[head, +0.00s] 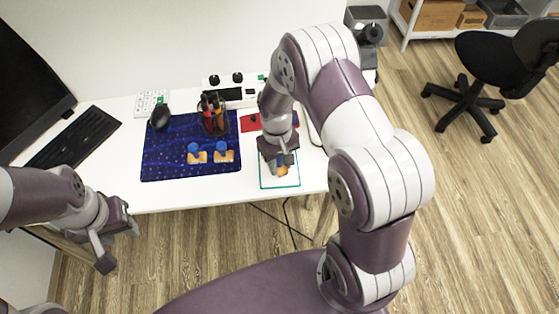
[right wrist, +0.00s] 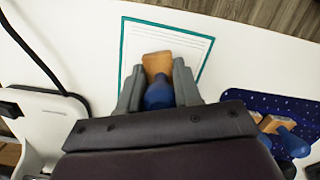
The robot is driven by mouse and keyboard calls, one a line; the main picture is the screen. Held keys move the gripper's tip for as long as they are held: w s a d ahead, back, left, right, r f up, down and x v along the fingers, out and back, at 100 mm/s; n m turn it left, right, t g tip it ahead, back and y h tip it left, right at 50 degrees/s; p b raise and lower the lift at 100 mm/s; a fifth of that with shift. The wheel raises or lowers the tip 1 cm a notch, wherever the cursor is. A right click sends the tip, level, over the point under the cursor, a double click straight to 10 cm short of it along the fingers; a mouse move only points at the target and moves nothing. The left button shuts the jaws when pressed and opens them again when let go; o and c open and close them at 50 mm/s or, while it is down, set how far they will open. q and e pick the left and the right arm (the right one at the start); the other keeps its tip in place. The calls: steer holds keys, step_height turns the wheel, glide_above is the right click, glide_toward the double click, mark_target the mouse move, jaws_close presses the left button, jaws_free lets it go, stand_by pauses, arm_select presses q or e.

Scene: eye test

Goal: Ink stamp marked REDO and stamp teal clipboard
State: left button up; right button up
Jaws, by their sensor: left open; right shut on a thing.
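A stamp with a blue handle (right wrist: 158,95) and a wooden block (right wrist: 157,63) is between the fingers of my right gripper (right wrist: 158,78), which is shut on it. In the head view, my right gripper (head: 279,160) is over the teal clipboard (head: 263,187), which bears a white sheet. The clipboard also shows in the right wrist view (right wrist: 122,55). I cannot tell whether the stamp touches the sheet. Two similar stamps (head: 197,155) (head: 223,153) stand on the blue mat. No marking is readable. My left gripper (head: 118,243) is open and empty, off the table's front edge.
A pen holder (head: 213,116) stands on the blue mat (head: 160,165). A red flat thing (head: 248,124) lies partly behind my right arm. A mouse (head: 160,117), keyboard (head: 72,136) and monitor (head: 28,85) are at the left.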

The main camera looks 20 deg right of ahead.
steer(key=shift+f, duration=0.4)
stand_by(1.0)
steer(key=shift+s+f, duration=0.1)
steer(key=shift+f, duration=0.05)
stand_by(1.0)
step_height(320, 180, up, 7)
steer(key=p, duration=0.6)
steer(key=shift+p, duration=0.35)
